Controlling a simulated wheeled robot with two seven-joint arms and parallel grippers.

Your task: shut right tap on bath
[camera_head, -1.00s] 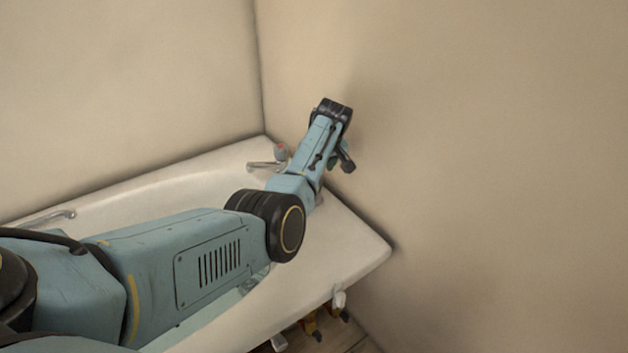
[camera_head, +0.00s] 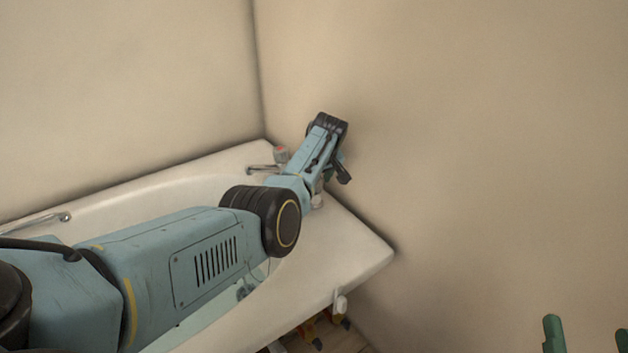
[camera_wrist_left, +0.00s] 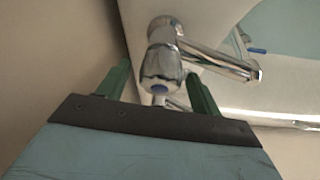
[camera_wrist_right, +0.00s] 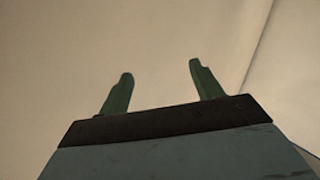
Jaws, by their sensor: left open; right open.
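The white bath (camera_head: 340,250) stands in the corner. Its left tap (camera_head: 281,155), with a red-marked top, shows at the far end. The right tap is mostly hidden behind my left arm in the head view. In the left wrist view a chrome tap with a blue-marked handle (camera_wrist_left: 160,68) shows its handle between the two green fingers of my left gripper (camera_wrist_left: 155,74). Those fingers are apart, one on each side; contact cannot be told. My right gripper (camera_head: 588,336) is open and empty at the lower right, and shows in the right wrist view (camera_wrist_right: 161,70).
A plain beige wall (camera_head: 480,150) stands close to the right of the bath, and another wall (camera_head: 120,90) runs along its far side. A chrome grab handle (camera_head: 45,220) is on the far rim. Small orange and dark items (camera_head: 325,328) are on the floor below the bath.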

